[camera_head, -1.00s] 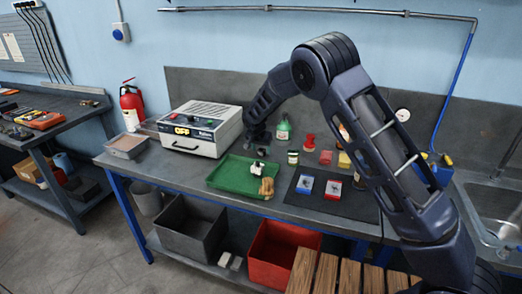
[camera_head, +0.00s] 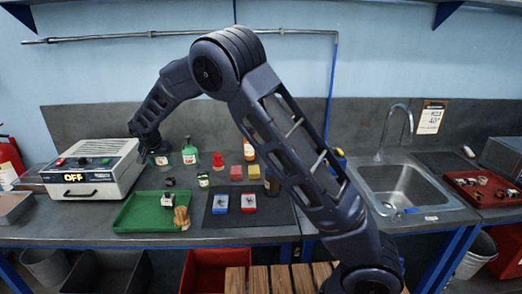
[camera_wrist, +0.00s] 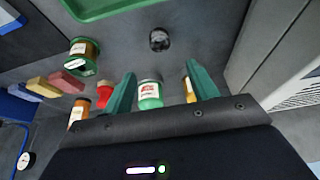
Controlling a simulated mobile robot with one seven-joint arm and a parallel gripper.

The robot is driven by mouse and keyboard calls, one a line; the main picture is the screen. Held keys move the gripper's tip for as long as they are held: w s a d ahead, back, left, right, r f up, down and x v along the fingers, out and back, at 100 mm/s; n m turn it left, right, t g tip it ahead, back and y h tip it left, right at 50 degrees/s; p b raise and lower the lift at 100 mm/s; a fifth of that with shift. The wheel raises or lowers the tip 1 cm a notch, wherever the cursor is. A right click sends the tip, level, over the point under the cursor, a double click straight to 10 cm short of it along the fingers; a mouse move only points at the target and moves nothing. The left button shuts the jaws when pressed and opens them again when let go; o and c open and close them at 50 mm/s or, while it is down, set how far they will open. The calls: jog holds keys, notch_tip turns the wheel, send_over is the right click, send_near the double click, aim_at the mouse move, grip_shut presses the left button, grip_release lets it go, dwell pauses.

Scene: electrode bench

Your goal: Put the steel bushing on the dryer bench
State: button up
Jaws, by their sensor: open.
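A small dark, shiny round piece (camera_head: 169,181), seemingly the steel bushing, lies on the grey bench top (camera_head: 230,236) just behind the green tray. It also shows in the wrist view (camera_wrist: 159,39), apart from my fingers. The dryer (camera_head: 93,168), a white box marked OFF, stands at the left of this same bench. My gripper (camera_wrist: 160,70) is open, with nothing between its green fingers; a green-labelled bottle (camera_wrist: 150,94) shows beyond them. In the head view my gripper (camera_head: 157,154) is by the dryer's right end, its fingers hard to make out.
The green tray (camera_head: 130,220) holds a white-and-dark piece and a tan piece. Bottles, a red stamp-like piece (camera_head: 218,162) and blocks stand behind a dark mat (camera_head: 275,212). A sink (camera_head: 408,190) and a red tray (camera_head: 455,177) of small parts are at right.

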jog(key=w+d+r, duration=0.1)
jog(key=d+r, duration=0.2)
jog(key=d, duration=0.4)
jog(key=w+d+r+g, duration=0.1)
jog(key=w+d+r, duration=0.1)
jog(key=d+r, duration=0.3)
jog(key=w+d+r, duration=0.1)
jog(key=d+r, duration=0.1)
jog(key=d, duration=0.6)
jog(key=s+d+r, duration=0.2)
jog(key=d+r, duration=0.2)
jog(key=d, duration=0.5)
jog(key=s+d+r, duration=0.2)
jog(key=d+r, duration=0.1)
jog(key=d, duration=0.6)
jog(key=s+d+r+y, duration=0.1)
jog(key=s+d+r, duration=0.1)
jog(key=s+d, duration=0.5)
jog(key=s+d+r, duration=0.2)
jog(key=s+d, duration=0.2)
jog(key=d, duration=0.5)
jog(key=s+d+f, duration=0.2)
jog(key=s+d, duration=0.2)
jog(key=s, duration=0.4)
jog(key=s+d+f+t+h, duration=0.1)
jog(key=s+d+f, duration=0.1)
jog(key=s+d, duration=0.3)
jog(key=s, duration=0.3)
